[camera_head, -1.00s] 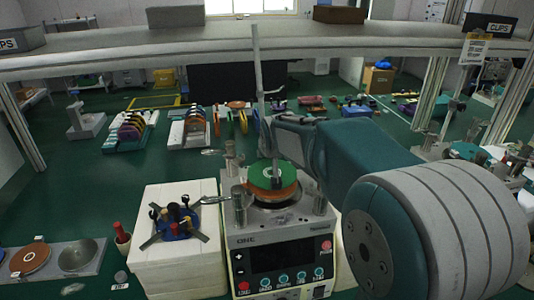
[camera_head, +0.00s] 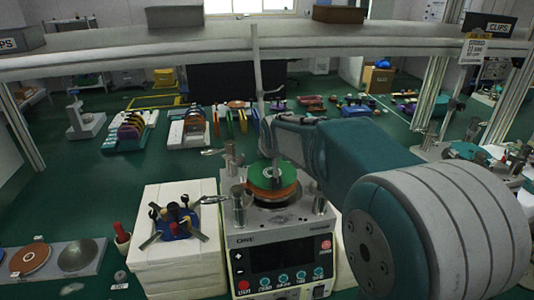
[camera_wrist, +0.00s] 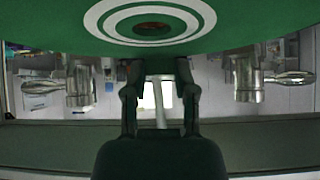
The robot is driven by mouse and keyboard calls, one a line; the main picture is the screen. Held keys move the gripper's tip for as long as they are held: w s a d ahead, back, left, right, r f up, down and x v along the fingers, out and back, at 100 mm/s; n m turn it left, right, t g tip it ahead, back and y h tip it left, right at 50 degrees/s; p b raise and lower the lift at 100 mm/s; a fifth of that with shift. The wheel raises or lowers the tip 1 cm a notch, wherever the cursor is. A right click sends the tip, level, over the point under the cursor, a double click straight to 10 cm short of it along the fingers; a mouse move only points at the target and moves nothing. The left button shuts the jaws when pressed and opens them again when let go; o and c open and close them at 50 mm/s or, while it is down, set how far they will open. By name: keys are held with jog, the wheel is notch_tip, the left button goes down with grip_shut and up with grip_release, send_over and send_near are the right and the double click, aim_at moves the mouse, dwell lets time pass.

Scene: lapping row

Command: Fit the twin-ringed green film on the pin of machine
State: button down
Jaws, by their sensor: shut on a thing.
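The green film (camera_head: 262,180) is over an orange disc (camera_head: 287,194) on top of the machine (camera_head: 279,236), and it looks level. In the wrist view the film (camera_wrist: 65,22) fills the top, with two white rings around a central hole that shows dark reddish brown. My gripper (camera_wrist: 157,68) is shut on the film, its two fingers at the film's near edge. In the head view my gripper (camera_head: 276,172) comes down from behind, above the green film. I see no pin; the film and gripper hide the middle, and I cannot tell whether film and orange disc touch.
Metal posts with clamps stand around the machine's top, including a left post (camera_head: 238,198) and a right post (camera_head: 320,194). A white block (camera_head: 180,265) with a blue tool holder (camera_head: 177,222) stands at left. A grey shelf (camera_head: 260,52) crosses behind.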

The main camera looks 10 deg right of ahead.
jog(key=shift+f, duration=1)
jog(key=shift+c, duration=1.7)
grip_release()
jog(key=v, duration=1.1)
jog(key=shift+s+r, duration=0.15)
jog(key=shift+s, duration=0.05)
jog(key=shift+s+r, duration=0.1)
